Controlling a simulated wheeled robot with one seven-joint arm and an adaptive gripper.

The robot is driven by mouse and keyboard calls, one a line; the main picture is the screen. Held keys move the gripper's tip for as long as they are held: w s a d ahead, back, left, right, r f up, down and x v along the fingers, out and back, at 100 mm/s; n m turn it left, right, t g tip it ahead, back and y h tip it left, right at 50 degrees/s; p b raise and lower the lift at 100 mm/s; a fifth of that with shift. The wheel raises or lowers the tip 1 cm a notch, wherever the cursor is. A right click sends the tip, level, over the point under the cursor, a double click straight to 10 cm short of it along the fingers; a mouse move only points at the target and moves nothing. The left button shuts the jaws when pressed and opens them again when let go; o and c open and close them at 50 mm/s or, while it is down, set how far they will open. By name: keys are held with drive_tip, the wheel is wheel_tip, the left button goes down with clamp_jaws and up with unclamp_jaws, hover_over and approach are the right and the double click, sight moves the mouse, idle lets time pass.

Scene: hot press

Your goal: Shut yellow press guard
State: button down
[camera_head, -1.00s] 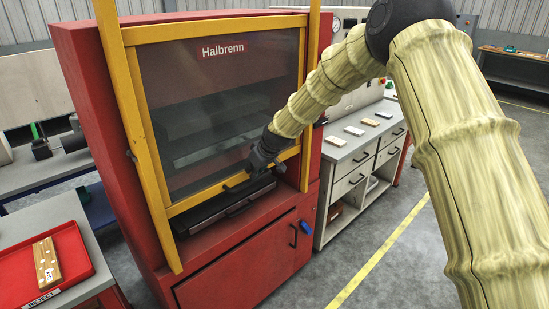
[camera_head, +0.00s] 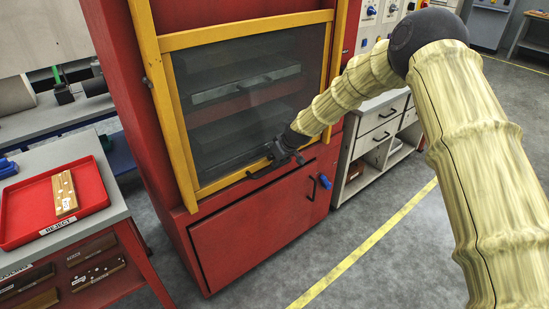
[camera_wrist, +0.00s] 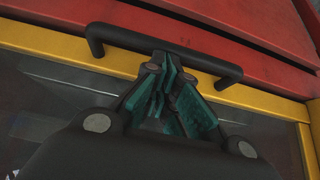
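The yellow press guard (camera_head: 245,31) is a yellow frame with a clear panel on the front of the red press. Its lower bar sits just above the red lower cabinet, and the panel covers the press opening. The guard's black handle (camera_head: 260,174) is on the lower bar; it also shows in the wrist view (camera_wrist: 209,62). My gripper (camera_head: 290,154) is at the handle. In the wrist view, my gripper's fingertips (camera_wrist: 165,60) are together at the middle of the handle bar, seemingly against it, not wrapped around it. Exact contact is hard to see.
A red reject tray (camera_head: 25,207) with a wooden piece (camera_head: 64,193) stands on a bench at left. A drawer cabinet (camera_head: 380,135) stands right of the press. The red press door (camera_head: 255,225) is below the guard. The floor in front is clear.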

drive_tip(key=shift+s+f, duration=0.15)
drive_tip(key=shift+f, duration=0.05)
drive_tip(key=w+a+r+v, duration=0.1)
drive_tip(key=w+r+v, duration=0.1)
drive_tip(key=v, duration=1.1)
drive_tip(key=s+d+f+m+g+h+p, duration=0.15)
drive_tip(key=s+d+f, duration=0.35)
drive_tip(key=s+f, duration=0.75)
drive_tip(key=s+d+f+m+g+p, duration=0.1)
drive_tip(key=s+d+f+m, duration=0.25)
drive_tip(key=s+f, duration=0.95)
drive_tip(key=s+d+f+m+g+h, duration=0.1)
drive_tip(key=s+d, duration=0.3)
drive_tip(key=s, duration=0.7)
drive_tip(key=s+d+f+m, duration=0.1)
drive_tip(key=s+d+f, duration=0.2)
drive_tip(key=s, duration=0.8)
drive_tip(key=s+d+f+m+g+h, duration=0.1)
drive_tip(key=s+d, duration=0.4)
drive_tip(key=s, duration=0.6)
drive_tip(key=shift+d+f+g+h+p, duration=0.2)
drive_tip(key=shift+f+g+h+p, duration=0.2)
drive_tip(key=shift+f, duration=0.4)
drive_tip(key=shift+d, duration=0.1)
